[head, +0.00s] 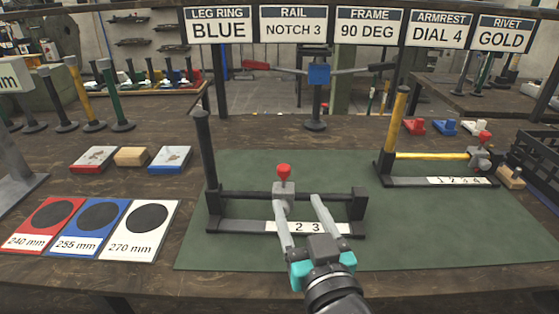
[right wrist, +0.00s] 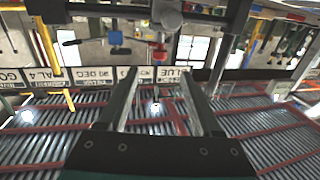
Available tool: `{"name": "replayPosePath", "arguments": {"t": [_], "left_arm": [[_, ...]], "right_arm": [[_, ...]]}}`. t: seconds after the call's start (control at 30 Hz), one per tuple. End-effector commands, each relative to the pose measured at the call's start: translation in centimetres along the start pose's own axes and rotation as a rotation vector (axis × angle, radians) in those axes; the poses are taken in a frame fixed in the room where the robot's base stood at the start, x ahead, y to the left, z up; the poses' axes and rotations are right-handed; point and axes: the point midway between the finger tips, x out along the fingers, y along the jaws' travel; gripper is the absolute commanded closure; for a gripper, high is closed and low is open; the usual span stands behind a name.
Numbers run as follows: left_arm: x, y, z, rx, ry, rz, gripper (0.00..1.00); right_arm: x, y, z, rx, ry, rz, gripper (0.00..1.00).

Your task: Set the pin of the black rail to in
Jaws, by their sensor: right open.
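The black rail (head: 240,195) lies on the green mat, with a tall black post at its left end. A grey slider (head: 284,198) sits on its bar, topped by the pin's red knob (head: 284,171). I cannot tell whether the pin is in or out. The number strip (head: 310,228) shows 2 and 3; my fingers cover part of it. My right gripper (head: 298,208) is open and empty, its fingertips just in front of the bar at and right of the slider. In the right wrist view the slider (right wrist: 166,13) and red knob (right wrist: 160,47) appear upside down, beyond the fingers. My left gripper is out of view.
A yellow rail (head: 435,156) with its own red knob stands at the mat's back right. Coloured blocks (head: 170,158) and round-marked cards (head: 97,215) lie left. A blue-headed stand (head: 318,75) is behind. The mat's front left (head: 215,252) is clear.

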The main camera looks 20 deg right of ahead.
Motion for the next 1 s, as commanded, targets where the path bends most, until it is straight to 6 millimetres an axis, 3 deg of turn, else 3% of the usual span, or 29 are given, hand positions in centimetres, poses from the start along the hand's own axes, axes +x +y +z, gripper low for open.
{"name": "replayPosePath", "arguments": {"t": [0.17,1.0], "left_arm": [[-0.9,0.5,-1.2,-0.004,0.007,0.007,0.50],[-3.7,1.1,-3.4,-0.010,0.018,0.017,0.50]], "right_arm": [[1.6,0.0,0.0,-0.004,0.004,-0.001,0.34],[12.4,0.0,0.1,-0.004,-0.001,-0.001,0.34]]}}
